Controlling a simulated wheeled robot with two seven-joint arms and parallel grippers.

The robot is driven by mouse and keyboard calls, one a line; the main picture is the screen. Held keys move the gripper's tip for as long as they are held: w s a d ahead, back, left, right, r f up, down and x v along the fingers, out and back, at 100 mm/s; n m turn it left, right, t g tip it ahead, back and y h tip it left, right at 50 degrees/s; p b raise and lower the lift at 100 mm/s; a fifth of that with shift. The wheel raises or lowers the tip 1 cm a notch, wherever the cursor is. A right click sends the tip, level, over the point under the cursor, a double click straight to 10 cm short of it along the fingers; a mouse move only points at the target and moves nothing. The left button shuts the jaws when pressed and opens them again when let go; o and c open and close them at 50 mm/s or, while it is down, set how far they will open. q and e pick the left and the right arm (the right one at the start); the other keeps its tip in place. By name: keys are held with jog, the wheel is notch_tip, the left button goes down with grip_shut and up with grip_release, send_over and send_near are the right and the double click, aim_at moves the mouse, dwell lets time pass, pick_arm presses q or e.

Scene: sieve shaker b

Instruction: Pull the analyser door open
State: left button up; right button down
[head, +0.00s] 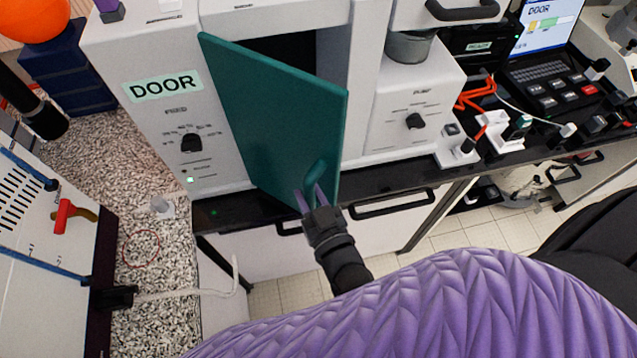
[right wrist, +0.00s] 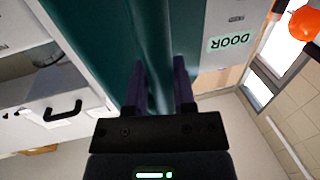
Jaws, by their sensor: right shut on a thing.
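The analyser (head: 150,90) is a white cabinet with a green "DOOR" label and a knob on its left panel. Its teal door (head: 270,110) is swung partly open, hinged at the left, with a dark opening showing behind its top edge. My right gripper (head: 312,197) is shut on the door's teal handle (head: 316,170), low near the free edge. In the right wrist view the two purple fingers (right wrist: 160,85) straddle the handle (right wrist: 153,60), and the teal door (right wrist: 100,45) fills the upper left. My left gripper is not in view.
A dark counter edge (head: 235,212) with black drawer handles (head: 395,204) runs below the analyser. A grey pot (head: 410,46) and a white unit with a knob (head: 415,110) stand to the right. A white box with a red valve (head: 70,215) is at the left.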

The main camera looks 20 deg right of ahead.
jog(key=shift+a, duration=0.2)
dwell(0.3)
jog(key=shift+c, duration=2.4)
grip_release()
jog(key=s+b, duration=0.1)
jog(key=s, duration=0.9)
jog(key=shift+d, duration=0.1)
